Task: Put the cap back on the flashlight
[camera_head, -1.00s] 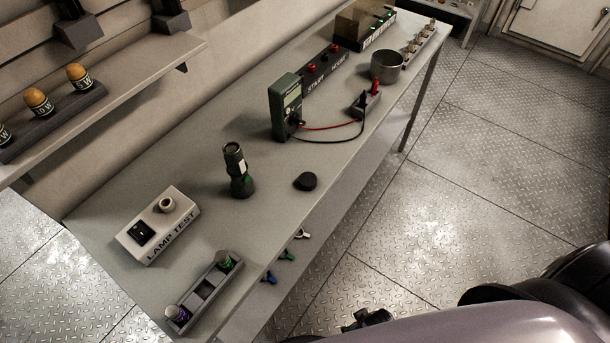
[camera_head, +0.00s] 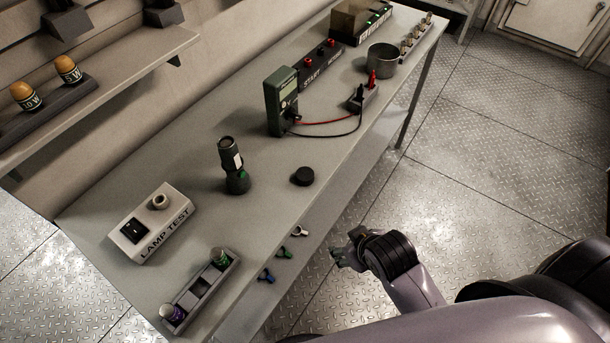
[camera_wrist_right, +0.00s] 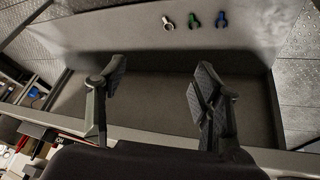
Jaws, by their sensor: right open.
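The flashlight (camera_head: 233,165) stands upright on the workbench, dark with a pale label and a green band near its base. The round black cap (camera_head: 302,176) lies on the bench top to its right, apart from it, near the front edge. My right gripper (camera_head: 341,250) is in front of the bench, off its edge and below and right of the cap. In the right wrist view my right gripper (camera_wrist_right: 158,95) is open, with nothing between its fingers. The flashlight and cap cannot be made out in that view. My left gripper is not in view.
A lamp test box (camera_head: 150,222) and a battery holder (camera_head: 198,292) stand at the near left. A multimeter (camera_head: 283,100) with leads and a metal cup (camera_head: 382,59) stand further back. Colored clips (camera_head: 284,252) hang at the front edge. Bench around the cap is clear.

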